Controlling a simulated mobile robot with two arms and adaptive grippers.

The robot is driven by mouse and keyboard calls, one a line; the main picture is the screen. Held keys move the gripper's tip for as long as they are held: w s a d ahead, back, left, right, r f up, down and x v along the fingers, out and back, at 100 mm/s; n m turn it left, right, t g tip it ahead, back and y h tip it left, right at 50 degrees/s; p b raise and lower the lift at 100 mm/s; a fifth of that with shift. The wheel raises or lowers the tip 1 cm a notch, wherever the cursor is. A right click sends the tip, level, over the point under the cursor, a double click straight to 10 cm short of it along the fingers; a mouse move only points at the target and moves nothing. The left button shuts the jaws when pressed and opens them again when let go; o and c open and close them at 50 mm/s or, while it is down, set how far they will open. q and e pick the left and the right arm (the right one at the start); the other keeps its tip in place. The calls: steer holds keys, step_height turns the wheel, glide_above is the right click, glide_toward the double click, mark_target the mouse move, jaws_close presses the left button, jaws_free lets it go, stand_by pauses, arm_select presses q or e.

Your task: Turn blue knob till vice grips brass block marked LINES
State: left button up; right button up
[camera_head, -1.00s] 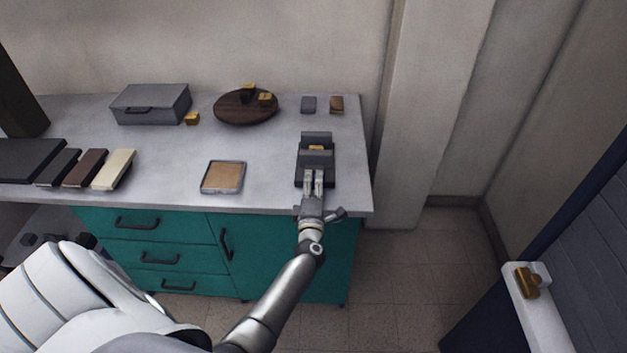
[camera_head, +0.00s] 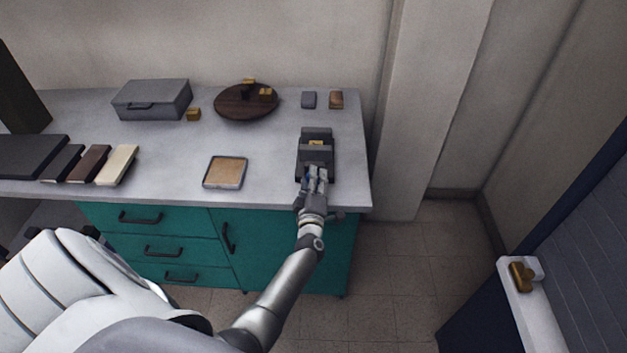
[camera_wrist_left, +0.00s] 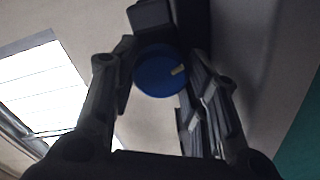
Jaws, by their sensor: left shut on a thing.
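The dark grey vice (camera_head: 317,133) stands near the right end of the bench, and a brass block (camera_head: 316,143) sits between its jaws. I cannot read any marking on the block or tell whether both jaws touch it. The blue knob (camera_wrist_left: 158,72) is on the vice's near side, with a small pale mark on its face. My left gripper (camera_head: 317,172) is shut on the knob, one finger on each side, and mostly hides it in the head view. My right gripper is out of view.
A cork-coloured tray (camera_head: 225,172) lies left of the vice. A dark round board (camera_head: 232,108) bears brass blocks; another brass block (camera_head: 193,114) lies beside a grey box (camera_head: 152,99). Two small blocks lie behind the vice. Bare bench top surrounds the tray.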

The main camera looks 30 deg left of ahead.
arm_select(q)
steer(key=shift+f, duration=0.15)
steer(key=o, duration=1)
steer(key=shift+o, duration=0.2)
steer(key=shift+d, duration=0.1)
steer(key=shift+s, duration=0.15)
steer(key=shift+s+d+f, duration=0.1)
steer(key=shift+s+d, duration=0.05)
steer(key=shift+s, duration=0.1)
steer(key=v, duration=0.7)
steer(key=shift+r, duration=0.25)
steer(key=shift+d, duration=0.1)
